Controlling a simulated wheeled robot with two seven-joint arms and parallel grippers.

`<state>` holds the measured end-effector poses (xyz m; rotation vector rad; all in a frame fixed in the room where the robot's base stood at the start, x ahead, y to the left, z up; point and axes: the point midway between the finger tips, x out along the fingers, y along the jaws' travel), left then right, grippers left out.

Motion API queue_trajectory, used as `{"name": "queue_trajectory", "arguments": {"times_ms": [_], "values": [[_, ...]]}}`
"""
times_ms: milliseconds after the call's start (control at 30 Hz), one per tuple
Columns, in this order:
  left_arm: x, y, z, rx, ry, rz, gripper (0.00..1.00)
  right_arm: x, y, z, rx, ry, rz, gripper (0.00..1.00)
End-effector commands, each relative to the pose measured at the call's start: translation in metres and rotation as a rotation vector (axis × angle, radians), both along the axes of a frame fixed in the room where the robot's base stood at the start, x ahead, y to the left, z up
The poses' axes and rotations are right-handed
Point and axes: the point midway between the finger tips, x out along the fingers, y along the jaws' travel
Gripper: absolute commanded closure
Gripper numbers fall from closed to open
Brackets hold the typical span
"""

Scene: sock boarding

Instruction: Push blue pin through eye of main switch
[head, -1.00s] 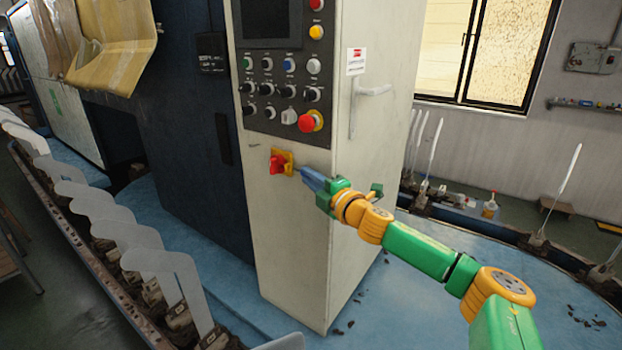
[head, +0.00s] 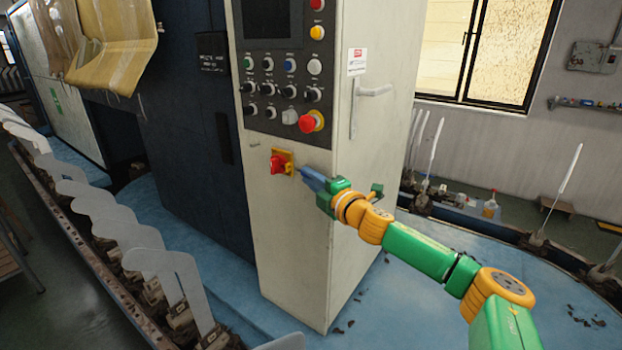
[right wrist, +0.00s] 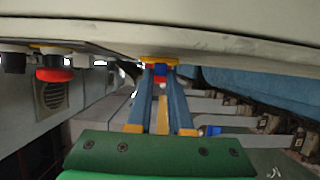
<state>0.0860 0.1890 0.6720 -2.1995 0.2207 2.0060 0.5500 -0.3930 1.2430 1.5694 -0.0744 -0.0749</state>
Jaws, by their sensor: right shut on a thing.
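The main switch (head: 281,163) is a red rotary handle on a yellow plate, on the front of the pale cabinet below the button panel. My right gripper (head: 306,172) is just right of it, its blue fingers pointing at the switch. In the right wrist view the fingers (right wrist: 160,74) come together at their tips, with the switch's yellow plate (right wrist: 157,60) straight beyond. A small blue piece (right wrist: 160,69), probably the blue pin, shows between the tips beside something red. The switch's eye cannot be made out, nor whether the pin is in it. My left gripper is out of view.
The button panel (head: 283,70) with a red emergency button (head: 308,123) is above the switch. A door handle (head: 366,98) sticks out to the right of the panel. A row of pale sock boards (head: 130,240) stands at the left.

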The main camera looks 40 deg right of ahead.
Motion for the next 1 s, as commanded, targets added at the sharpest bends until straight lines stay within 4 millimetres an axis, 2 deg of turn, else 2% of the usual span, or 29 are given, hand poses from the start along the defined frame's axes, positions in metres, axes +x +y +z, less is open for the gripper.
{"name": "queue_trajectory", "arguments": {"times_ms": [467,1000], "values": [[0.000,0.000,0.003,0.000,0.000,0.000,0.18,0.001,0.000,0.001,0.001,-0.001,0.000,1.00],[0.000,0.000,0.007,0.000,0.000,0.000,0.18,0.013,0.004,0.001,0.001,-0.002,-0.001,1.00]]}}
